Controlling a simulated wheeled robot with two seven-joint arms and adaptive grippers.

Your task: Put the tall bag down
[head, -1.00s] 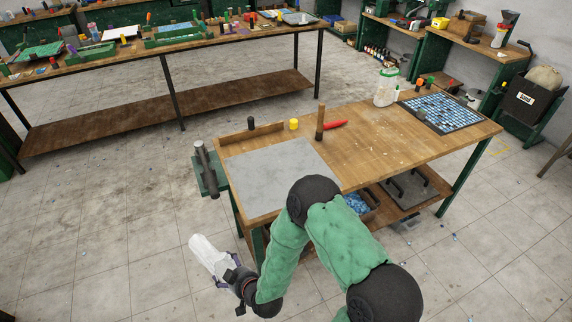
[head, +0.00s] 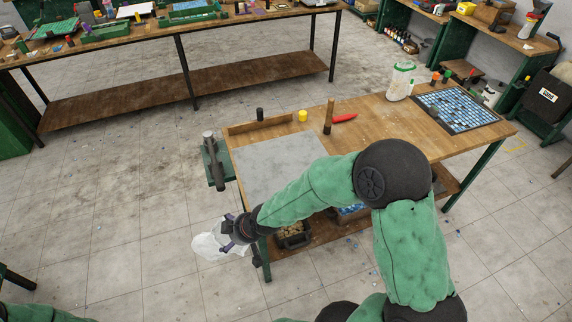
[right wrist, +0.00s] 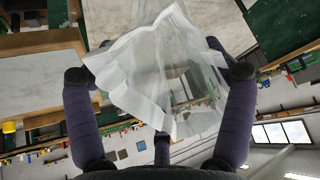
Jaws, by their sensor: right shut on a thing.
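A translucent whitish bag (head: 208,243) hangs in my right gripper (head: 236,229), over the floor just left of the workbench's near left corner. In the right wrist view the see-through bag (right wrist: 165,65) fills the space between the purple fingers of my right gripper (right wrist: 160,78), which is shut on it. The bag's lower end and contents are hard to make out. My left gripper is not in view.
The workbench (head: 375,125) carries a bare grey sheet (head: 270,165) at its left end. A clear green-lidded container (head: 399,83) and a blue mosaic panel (head: 457,108) are at the right. A vise (head: 214,160) juts out at the left.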

